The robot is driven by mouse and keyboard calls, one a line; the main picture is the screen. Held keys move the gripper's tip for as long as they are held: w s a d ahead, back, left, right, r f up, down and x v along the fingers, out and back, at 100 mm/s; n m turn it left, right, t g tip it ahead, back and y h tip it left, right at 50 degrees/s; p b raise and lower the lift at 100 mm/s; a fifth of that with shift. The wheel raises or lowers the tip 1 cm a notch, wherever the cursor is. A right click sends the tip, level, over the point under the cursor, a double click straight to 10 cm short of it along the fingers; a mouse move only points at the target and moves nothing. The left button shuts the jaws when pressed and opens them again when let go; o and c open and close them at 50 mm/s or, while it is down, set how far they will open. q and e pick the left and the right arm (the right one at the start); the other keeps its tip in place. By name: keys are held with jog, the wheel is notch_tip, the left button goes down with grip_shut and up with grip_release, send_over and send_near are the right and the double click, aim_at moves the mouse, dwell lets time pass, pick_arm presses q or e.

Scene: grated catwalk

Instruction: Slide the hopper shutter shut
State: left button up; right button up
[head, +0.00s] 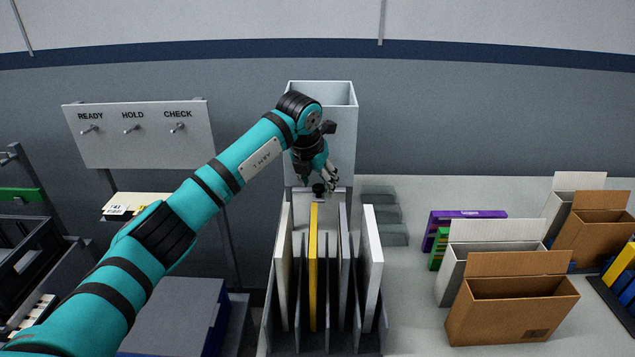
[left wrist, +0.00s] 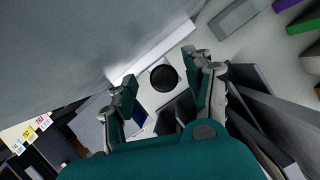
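The hopper (head: 343,130) is a tall pale grey box, open at the top, against the back wall. The shutter (head: 305,208) is a flat white plate standing out from the hopper's base toward me. Its round black knob (head: 319,189) shows just below my left gripper (head: 318,180). In the left wrist view the knob (left wrist: 164,78) sits on the white shutter (left wrist: 155,98) between the two spread fingers of my left gripper (left wrist: 158,85). The fingers look apart from the knob. The arm hides part of the hopper's left side. My right gripper is not in view.
A rack (head: 268,310) of upright panels, one yellow (head: 313,265), stands in front of the shutter. Grey trays (head: 380,215) lie right of the hopper. Cardboard boxes (head: 512,305) stand further right. A READY/HOLD/CHECK peg board (head: 140,145) is at left. The counter between trays and boxes has bare room.

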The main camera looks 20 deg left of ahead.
pick_arm(q)
jog(key=shift+d, duration=0.1)
jog(key=v, duration=1.2)
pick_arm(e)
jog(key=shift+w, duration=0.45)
